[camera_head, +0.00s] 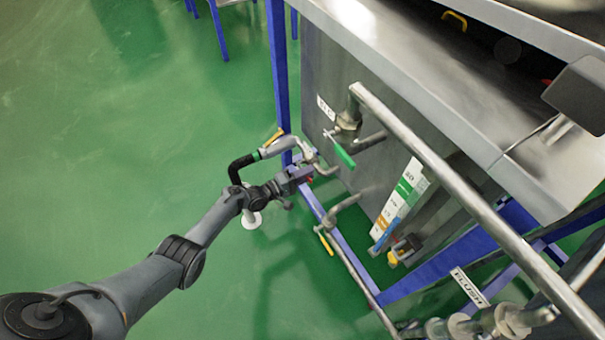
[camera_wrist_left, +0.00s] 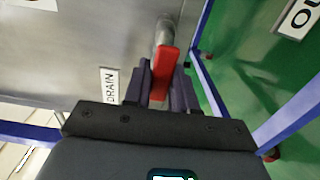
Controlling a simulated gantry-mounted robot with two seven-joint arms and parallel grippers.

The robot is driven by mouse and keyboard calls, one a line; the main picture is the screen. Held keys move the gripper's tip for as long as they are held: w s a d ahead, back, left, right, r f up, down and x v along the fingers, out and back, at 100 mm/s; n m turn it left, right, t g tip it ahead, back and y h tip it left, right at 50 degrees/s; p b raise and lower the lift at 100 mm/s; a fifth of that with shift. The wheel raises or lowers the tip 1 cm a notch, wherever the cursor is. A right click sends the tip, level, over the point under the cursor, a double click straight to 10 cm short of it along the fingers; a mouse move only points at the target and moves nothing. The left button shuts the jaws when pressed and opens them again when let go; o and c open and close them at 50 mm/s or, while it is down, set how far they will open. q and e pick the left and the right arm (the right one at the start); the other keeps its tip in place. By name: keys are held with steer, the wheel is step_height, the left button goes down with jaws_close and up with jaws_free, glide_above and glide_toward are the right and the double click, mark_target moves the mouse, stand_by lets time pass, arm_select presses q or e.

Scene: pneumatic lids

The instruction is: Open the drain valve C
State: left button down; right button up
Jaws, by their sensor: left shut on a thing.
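The drain valve's red handle (camera_wrist_left: 165,68) sits between the fingers of my left gripper in the left wrist view, below a short metal pipe. A white DRAIN label (camera_wrist_left: 110,86) is on the steel panel beside it. I cannot read a letter C. My left gripper (camera_head: 305,173) reaches the lower side of the steel tank (camera_head: 325,75) in the head view. Its fingers also show in the left wrist view (camera_wrist_left: 161,95), shut on the red handle. In the head view the gripper mostly hides this handle. My right gripper is not in view.
A green-handled valve (camera_head: 344,155) is just above right of the gripper. Orange (camera_head: 274,137) and yellow (camera_head: 326,244) handles are close by. A long steel pipe (camera_head: 440,165) crosses the tank side. Blue frame legs (camera_head: 279,70) stand nearby; open green floor (camera_head: 130,120) lies left.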

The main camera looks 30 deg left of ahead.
arm_select(q)
steer(key=c, duration=1)
jaws_free()
steer(key=shift+s, duration=0.1)
steer(key=p+v, duration=0.4)
steer(key=v, duration=0.6)
steer(key=shift+s+p, duration=0.3)
steer(key=shift+a, duration=0.15)
